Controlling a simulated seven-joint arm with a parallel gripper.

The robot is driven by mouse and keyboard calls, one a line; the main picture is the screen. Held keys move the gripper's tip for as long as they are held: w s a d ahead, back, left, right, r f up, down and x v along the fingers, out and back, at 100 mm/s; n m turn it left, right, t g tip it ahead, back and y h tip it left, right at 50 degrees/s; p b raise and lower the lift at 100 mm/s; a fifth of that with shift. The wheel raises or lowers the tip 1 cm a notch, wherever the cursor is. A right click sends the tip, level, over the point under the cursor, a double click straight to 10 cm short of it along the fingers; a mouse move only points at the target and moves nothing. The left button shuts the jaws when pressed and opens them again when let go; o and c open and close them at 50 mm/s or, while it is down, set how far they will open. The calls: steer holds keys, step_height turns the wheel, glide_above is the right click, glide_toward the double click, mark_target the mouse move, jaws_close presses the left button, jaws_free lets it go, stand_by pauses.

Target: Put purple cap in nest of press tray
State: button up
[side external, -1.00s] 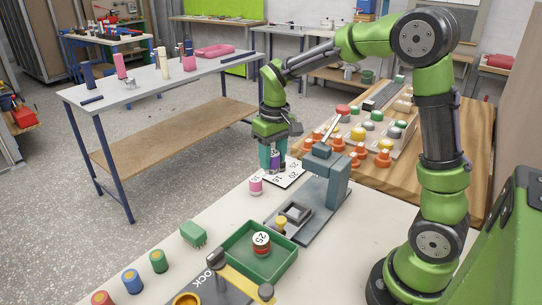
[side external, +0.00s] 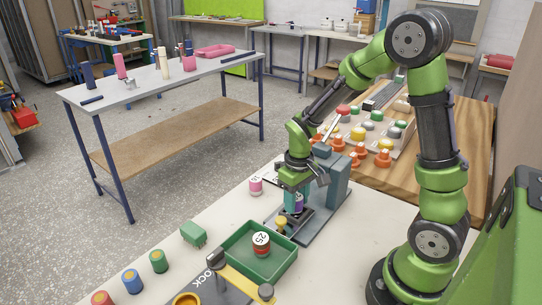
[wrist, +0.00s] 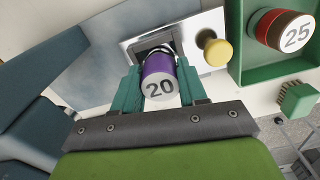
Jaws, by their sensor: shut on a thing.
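The purple cap (wrist: 159,66) has a pale end marked 20. My gripper (wrist: 159,88) is shut on it, with one teal finger on each side. In the side view the purple cap (side external: 299,203) is held between the fingers of my gripper (side external: 296,201), over the press tray. The press tray's nest (wrist: 133,45) is a dark square opening in a pale metal frame, directly beyond the cap in the wrist view. The cap hides part of the opening, and I cannot tell whether it touches the nest. The grey press (side external: 334,181) stands just behind my gripper.
A yellow knob (wrist: 215,50) sits beside the nest. A green tray (side external: 284,262) holds a red cap marked 25 (side external: 261,243). A pink cap (side external: 256,185) stands left of the press. A green brush-like block (side external: 194,234) and several coloured caps are at the front left.

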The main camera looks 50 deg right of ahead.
steer(key=shift+f, duration=0.2)
steer(key=o, duration=1.1)
steer(key=shift+r, duration=0.15)
step_height(320, 180, up, 12)
steer(key=s+a+r+t, duration=0.2)
steer(key=a, duration=0.1)
steer(key=s+a+r+m+t+y, duration=0.1)
steer(key=s+a+r+t, duration=0.1)
steer(key=s+a+r, duration=0.1)
steer(key=s+a+r+m+t+y, duration=0.1)
steer(key=s+a+r+t, duration=0.1)
steer(key=s+a+t, duration=0.1)
steer(key=shift+s+a+r, duration=0.15)
steer(key=shift+s+r, duration=0.05)
steer(key=shift+r, duration=0.1)
